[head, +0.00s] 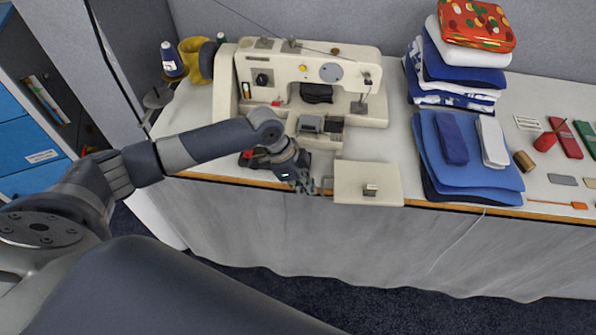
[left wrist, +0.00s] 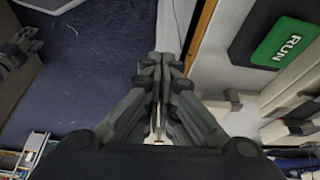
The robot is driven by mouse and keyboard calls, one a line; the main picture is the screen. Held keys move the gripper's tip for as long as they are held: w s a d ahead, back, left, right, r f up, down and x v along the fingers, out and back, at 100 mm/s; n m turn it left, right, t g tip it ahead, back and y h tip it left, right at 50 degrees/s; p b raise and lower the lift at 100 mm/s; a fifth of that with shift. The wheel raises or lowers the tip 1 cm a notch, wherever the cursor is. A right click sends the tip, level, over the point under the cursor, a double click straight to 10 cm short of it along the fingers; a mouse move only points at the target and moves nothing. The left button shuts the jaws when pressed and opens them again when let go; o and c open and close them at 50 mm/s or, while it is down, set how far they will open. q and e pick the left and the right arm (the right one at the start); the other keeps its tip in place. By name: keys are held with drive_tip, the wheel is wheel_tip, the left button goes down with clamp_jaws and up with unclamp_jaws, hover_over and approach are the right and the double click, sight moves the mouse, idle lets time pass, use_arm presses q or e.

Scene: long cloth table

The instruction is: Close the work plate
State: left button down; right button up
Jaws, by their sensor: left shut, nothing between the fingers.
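The work plate (head: 350,190) is a cream rectangular plate with a small grey knob. It sits in front of the cream sewing machine (head: 222,100), at the table's front edge, with a gap between it and the machine's base. My left gripper (head: 303,186) is shut and empty, just left of the plate, beside a small bracket at its left edge. I cannot tell whether they touch. In the left wrist view, its closed fingers (left wrist: 160,68) point up near the table edge. A dark gripper-like shape (left wrist: 20,48), probably my right gripper, shows at the left; its jaw state is unclear.
A green RUN panel (left wrist: 284,43) shows in the wrist view. Folded blue cloths (head: 505,180) lie right of the plate, with a stack of folded fabric (head: 462,72) behind. Open floor lies before the table.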

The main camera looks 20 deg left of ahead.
sight(322, 194)
use_arm(q)
drive_tip(key=d, duration=0.2)
drive_tip(key=w+d+p, duration=0.1)
drive_tip(key=shift+w+d, duration=0.15)
drive_tip(key=shift+d, duration=0.25)
drive_tip(key=shift+w+d, duration=0.1)
drive_tip(key=shift+d, duration=0.1)
